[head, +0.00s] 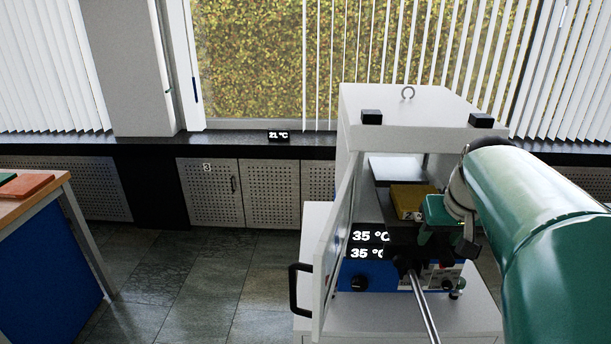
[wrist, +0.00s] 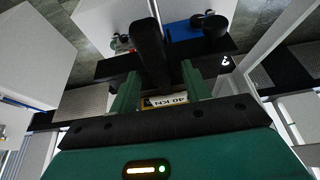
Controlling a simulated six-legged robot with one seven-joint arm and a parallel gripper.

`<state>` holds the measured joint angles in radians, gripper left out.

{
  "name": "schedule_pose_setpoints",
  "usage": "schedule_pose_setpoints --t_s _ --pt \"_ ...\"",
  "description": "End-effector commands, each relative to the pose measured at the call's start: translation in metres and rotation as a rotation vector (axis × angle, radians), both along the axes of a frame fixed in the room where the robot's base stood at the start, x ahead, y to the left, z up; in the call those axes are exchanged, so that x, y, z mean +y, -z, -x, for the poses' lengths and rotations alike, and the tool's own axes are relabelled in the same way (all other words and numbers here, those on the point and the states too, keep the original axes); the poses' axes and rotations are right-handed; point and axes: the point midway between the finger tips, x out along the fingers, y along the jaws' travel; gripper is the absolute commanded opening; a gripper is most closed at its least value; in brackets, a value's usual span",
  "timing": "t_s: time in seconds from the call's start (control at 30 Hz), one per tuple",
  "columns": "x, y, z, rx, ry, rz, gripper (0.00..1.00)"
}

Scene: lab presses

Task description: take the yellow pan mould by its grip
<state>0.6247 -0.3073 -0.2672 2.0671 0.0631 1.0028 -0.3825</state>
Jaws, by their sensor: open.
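The yellow pan mould (head: 408,198) sits inside the open press (head: 425,139), on the lower plate, in the head view. Its near right side is covered by my gripper, and I cannot make out its grip. My green gripper (head: 442,215) is at the front opening of the press, close to the mould. In the wrist view my gripper (wrist: 158,75) has its two green fingers apart, with a dark upright bar showing between or beyond them.
The press door (head: 334,245) stands open at the left, with a black handle (head: 297,290). A metal lever (head: 424,312) sticks out in front. Two displays (head: 369,244) read 35 °C. A table (head: 62,188) at far left holds an orange-red plate (head: 26,186). The tiled floor between is clear.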

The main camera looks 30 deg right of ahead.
Motion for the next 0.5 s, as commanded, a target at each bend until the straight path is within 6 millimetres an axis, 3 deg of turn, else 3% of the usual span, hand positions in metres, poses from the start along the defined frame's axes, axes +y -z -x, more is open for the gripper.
schedule_pose_setpoints --t_s 0.13,0.37,0.5 --pt "0.0002 -0.0004 0.0001 0.0 0.0 0.0 0.47" --pt "0.0003 -0.0006 0.0001 0.0 0.0 0.0 0.02" --pt "0.0001 -0.0014 -0.0001 -0.003 0.0 0.002 0.0"
